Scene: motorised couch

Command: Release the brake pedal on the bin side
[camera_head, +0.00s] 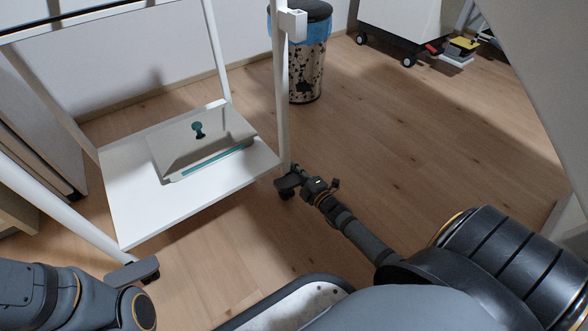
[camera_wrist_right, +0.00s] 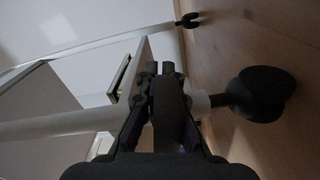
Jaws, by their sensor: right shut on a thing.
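The bin (camera_head: 306,72), speckled metal with a blue liner and dark lid, stands behind a white leg of the frame. At the foot of that leg is a dark caster with a grey brake pedal (camera_head: 286,183). My right gripper (camera_head: 300,178) is down at this pedal. In the right wrist view my right gripper (camera_wrist_right: 162,72) is shut on the dark grey pedal (camera_wrist_right: 168,118), which lies between its fingers. The caster wheel (camera_wrist_right: 262,94) is just right of it. Whether the pedal is up or down is unclear. My left gripper is out of view; only my left arm shows.
A white lower shelf (camera_head: 125,205) carries a pale case with a teal knob. Another grey pedal (camera_head: 134,271) is at the near left foot. A wheeled white cabinet (camera_head: 400,25) stands at the back. Wooden floor to the right is clear.

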